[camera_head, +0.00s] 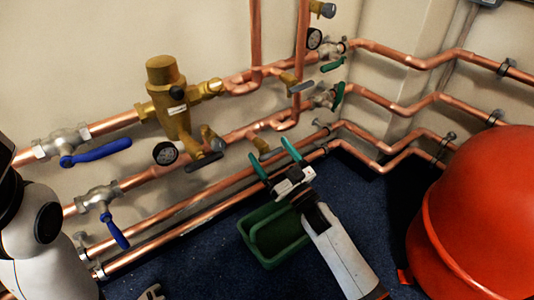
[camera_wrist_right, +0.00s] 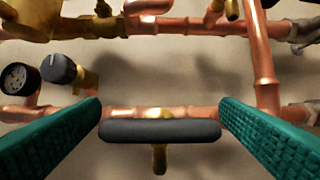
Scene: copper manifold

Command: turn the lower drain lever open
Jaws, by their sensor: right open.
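The lower drain lever is a black bar (camera_wrist_right: 160,130), lying level across a copper pipe in the right wrist view. A brass spout (camera_wrist_right: 158,160) points down beneath it. My right gripper (camera_wrist_right: 160,128) is open, with one teal finger on each side of the lever. In the head view my right gripper (camera_head: 273,152) reaches up to the lower pipe run beside a small brass fitting (camera_head: 262,144). I cannot clearly make out the black bar there. My left gripper's fingers do not show.
A green bin (camera_head: 263,255) stands on the blue floor below my right gripper. A large red vessel (camera_head: 485,200) fills the right side. Blue-handled valves (camera_head: 98,152), a brass regulator (camera_head: 166,98) and a gauge (camera_head: 165,153) sit left along the pipes.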

